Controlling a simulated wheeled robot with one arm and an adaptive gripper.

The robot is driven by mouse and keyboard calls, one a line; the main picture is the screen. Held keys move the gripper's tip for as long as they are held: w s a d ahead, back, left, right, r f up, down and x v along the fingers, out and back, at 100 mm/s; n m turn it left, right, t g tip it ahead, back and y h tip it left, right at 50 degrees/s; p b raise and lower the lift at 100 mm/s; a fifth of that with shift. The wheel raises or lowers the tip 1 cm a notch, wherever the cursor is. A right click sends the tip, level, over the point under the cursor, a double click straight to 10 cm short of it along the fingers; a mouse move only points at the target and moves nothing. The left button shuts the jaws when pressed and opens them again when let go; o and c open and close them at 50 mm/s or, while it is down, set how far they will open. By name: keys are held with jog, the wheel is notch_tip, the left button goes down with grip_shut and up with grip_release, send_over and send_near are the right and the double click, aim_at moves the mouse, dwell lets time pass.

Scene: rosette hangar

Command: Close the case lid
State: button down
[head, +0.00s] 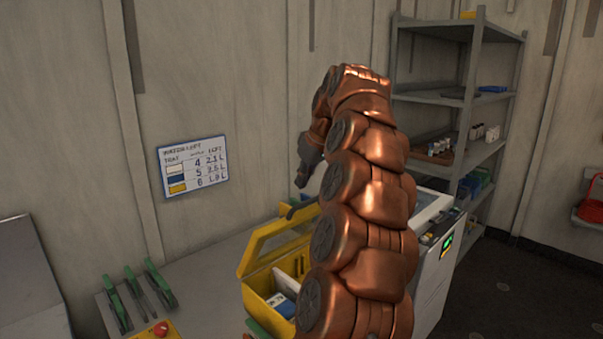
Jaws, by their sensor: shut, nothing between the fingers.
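The yellow case (257,287) stands on the bench at the lower middle of the head view. Its lid (280,240) is raised, with a yellow frame and a clear-looking panel. White and blue items show inside the case. My copper arm hides the right part of the case and some of the lid. My gripper (301,181) is shut and empty. It points down in the picture above the lid's upper edge and appears apart from it. How far in front of or behind the lid it is, I cannot tell.
Green-handled tools (135,295) and a red knob (160,328) are on the bench left of the case. A white machine (437,262) with a lit display stands right of my arm. Grey shelves (470,100) stand behind. A sign (194,166) hangs on the wall.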

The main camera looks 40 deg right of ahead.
aim_at(309, 200)
jog(key=shift+s+a+f+p, duration=0.1)
jog(key=shift+s+f+p, duration=0.3)
jog(key=shift+s+f, duration=0.65)
jog(key=shift+s, duration=0.1)
